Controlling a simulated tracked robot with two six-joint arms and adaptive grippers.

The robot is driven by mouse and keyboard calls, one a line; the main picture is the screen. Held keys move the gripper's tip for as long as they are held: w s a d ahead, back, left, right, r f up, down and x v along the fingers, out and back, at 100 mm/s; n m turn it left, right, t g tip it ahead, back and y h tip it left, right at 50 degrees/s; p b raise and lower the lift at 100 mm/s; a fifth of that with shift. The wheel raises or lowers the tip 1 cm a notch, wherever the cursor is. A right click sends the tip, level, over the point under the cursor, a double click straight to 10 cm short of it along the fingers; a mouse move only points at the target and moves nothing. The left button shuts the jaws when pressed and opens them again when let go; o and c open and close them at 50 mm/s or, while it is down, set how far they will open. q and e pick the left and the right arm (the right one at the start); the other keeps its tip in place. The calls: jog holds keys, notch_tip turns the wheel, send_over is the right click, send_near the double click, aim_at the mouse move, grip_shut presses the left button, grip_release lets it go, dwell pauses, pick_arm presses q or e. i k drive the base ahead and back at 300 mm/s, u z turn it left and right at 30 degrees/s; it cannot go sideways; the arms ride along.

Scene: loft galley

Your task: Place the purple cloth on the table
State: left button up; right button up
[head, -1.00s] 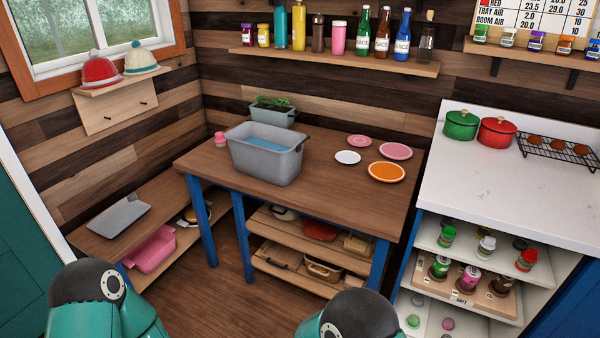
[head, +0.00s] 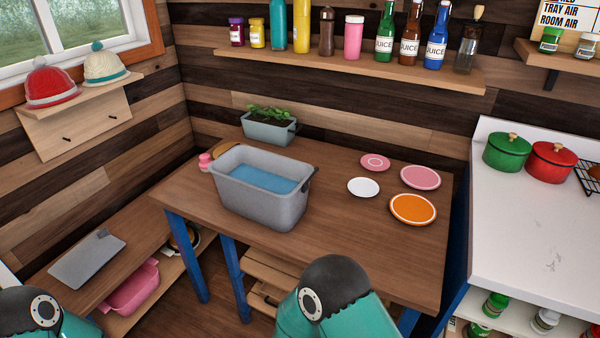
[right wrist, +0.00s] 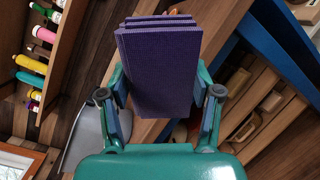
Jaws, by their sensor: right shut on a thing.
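The purple cloth (right wrist: 160,65) is a folded, layered block in the right wrist view. My right gripper (right wrist: 162,95) is shut on it, with a finger on each side. The cloth and this gripper do not show in the head view, where only teal parts of my arms appear at the bottom. The wooden table (head: 345,240) with blue legs stands ahead of me. Its front middle and right front are bare. My left gripper is not in view.
A grey tub (head: 262,205) with blue inside stands on the table's left half. Several plates, including an orange one (head: 413,209), lie at the right back. A planter (head: 268,131) stands behind. A white counter (head: 540,230) is at right.

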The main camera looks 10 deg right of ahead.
aim_at(339, 236)
jog(key=z, duration=0.3)
jog(key=i, duration=1.1)
jog(key=z, duration=0.1)
